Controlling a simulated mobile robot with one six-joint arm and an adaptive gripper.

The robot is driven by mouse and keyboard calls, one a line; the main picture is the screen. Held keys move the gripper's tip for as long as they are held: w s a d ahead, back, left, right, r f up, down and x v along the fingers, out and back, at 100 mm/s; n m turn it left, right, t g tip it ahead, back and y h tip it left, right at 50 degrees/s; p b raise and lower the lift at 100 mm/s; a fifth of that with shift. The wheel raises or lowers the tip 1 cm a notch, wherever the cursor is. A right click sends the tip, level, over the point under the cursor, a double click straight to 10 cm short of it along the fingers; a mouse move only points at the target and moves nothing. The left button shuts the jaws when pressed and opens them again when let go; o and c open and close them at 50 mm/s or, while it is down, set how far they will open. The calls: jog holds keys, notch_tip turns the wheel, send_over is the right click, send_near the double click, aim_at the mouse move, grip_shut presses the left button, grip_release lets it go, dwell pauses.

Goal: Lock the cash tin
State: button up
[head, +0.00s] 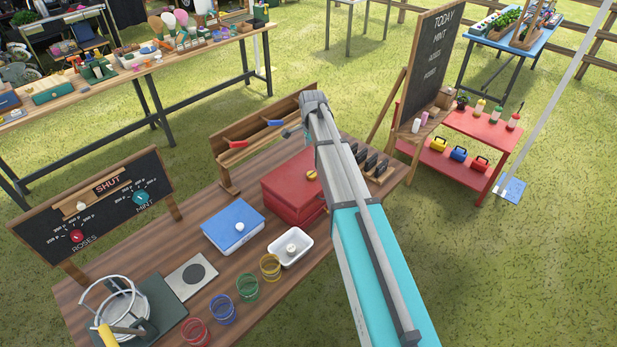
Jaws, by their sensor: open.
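A red box (285,196), which looks like the cash tin, sits on the brown plank table, partly behind my arm. Its lid looks down. A small round brass piece (312,175) shows on it beside my arm. I cannot tell whether it is locked, and no key can be made out. My arm reaches from the bottom right up across the table and bends beyond the red box.
Left of the red box are a blue lidded box (232,225), a white dish (290,247) and several coloured rings. A wooden rack (262,135) with red and blue handles stands behind. A SHUT board (95,205) is at left; a chalkboard (432,65) stands beyond the arm.

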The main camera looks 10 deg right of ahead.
aim_at(312, 174)
jog(key=shift+f+b, duration=5.5)
jog(key=shift+f, duration=0.25)
jog(key=shift+c, duration=0.2)
jog(key=c, duration=1.1)
jog(key=shift+a, duration=0.45)
jog(key=shift+c, duration=0.2)
jog(key=shift+d, duration=0.55)
jog(key=shift+s+n, duration=0.15)
jog(key=shift+n, duration=2.85)
jog(key=o, duration=1.1)
jog(key=shift+o, duration=0.4)
